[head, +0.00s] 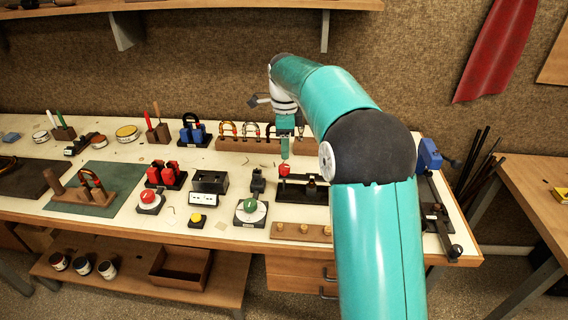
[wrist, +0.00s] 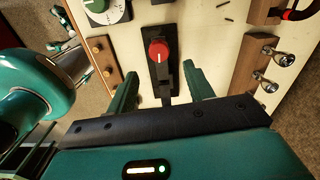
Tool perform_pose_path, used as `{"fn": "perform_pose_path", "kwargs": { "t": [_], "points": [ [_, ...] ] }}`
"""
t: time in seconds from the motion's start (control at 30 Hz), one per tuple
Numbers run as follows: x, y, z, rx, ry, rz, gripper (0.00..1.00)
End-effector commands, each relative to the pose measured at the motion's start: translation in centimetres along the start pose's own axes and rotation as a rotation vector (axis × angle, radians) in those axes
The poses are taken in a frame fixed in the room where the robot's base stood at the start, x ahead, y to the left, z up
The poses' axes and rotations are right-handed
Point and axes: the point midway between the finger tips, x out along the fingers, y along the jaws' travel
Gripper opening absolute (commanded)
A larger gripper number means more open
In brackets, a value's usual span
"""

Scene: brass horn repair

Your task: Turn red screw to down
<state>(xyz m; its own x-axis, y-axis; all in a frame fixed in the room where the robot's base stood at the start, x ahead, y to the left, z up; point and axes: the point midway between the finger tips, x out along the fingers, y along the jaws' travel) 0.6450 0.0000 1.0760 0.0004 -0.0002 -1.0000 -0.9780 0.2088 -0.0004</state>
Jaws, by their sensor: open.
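In the head view the red screw (head: 284,170) is partly hidden just below my gripper (head: 285,150). In the wrist view my gripper (wrist: 161,86) is open and empty, its two teal fingers wide apart on either side of the black mount. The screw lies between and beyond the fingertips, and no contact shows.
A green dial (head: 250,208) stands left of the mount, and a wooden block with brass knobs (head: 300,232) is in front. A wooden rack (head: 240,143) with hooked parts is behind. Blue vise (head: 429,154) at right.

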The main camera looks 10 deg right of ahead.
Motion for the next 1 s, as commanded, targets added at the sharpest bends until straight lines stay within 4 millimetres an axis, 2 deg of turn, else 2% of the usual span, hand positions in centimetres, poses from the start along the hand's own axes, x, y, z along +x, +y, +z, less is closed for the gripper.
{"fn": "perform_pose_path", "kwargs": {
  "t": [0.1,0.3,0.47,0.73,0.77,0.97,1.0],
  "points": [
    [2.5,0.1,0.1,-0.002,0.000,0.004,0.52],
    [5.7,0.3,0.2,-0.004,0.000,0.003,0.52],
    [6.9,0.3,0.2,-0.005,-0.001,0.002,0.52],
    [7.0,0.3,0.2,-0.005,-0.001,0.001,0.52],
    [7.0,0.3,0.2,-0.005,-0.001,0.001,0.48],
    [7.0,0.3,0.2,-0.005,-0.001,0.000,0.09],
    [7.0,0.3,0.2,-0.005,-0.001,0.000,0.07]
  ]
}}
